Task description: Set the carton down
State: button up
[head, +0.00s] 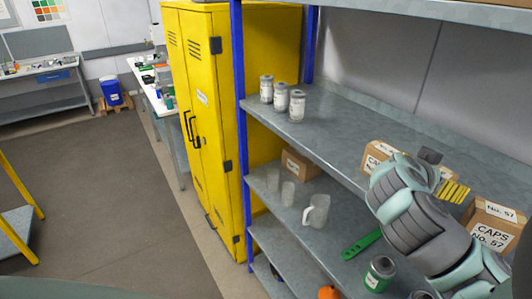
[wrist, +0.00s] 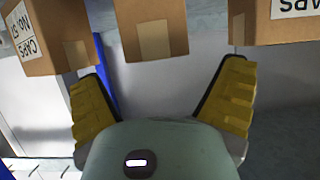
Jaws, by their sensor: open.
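Three brown cartons stand in a row on the upper shelf. The middle carton shows in the wrist view (wrist: 150,28), between my finger lines and beyond the tips. In the head view my gripper (head: 453,190) hides most of it. A left carton (head: 376,156) and a right carton labelled CAPS No. 57 (head: 493,222) flank it. In the wrist view, where the labels are inverted, the flanking cartons are at left (wrist: 45,40) and right (wrist: 290,22). My gripper (wrist: 163,78) is open, its yellow fingers spread wide, with nothing between them.
The grey upper shelf (head: 335,125) has bare room between the cartons and several grey-lidded jars (head: 282,97). The lower shelf holds a clear jug (head: 316,211), a green-labelled jar (head: 379,273) and another carton (head: 300,165). A blue post (head: 240,120) and yellow cabinet (head: 205,110) stand left.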

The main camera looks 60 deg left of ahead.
jog(key=p+v, duration=0.2)
jog(key=v, duration=0.5)
jog(key=shift+s, duration=0.35)
jog(key=shift+w+r, duration=0.1)
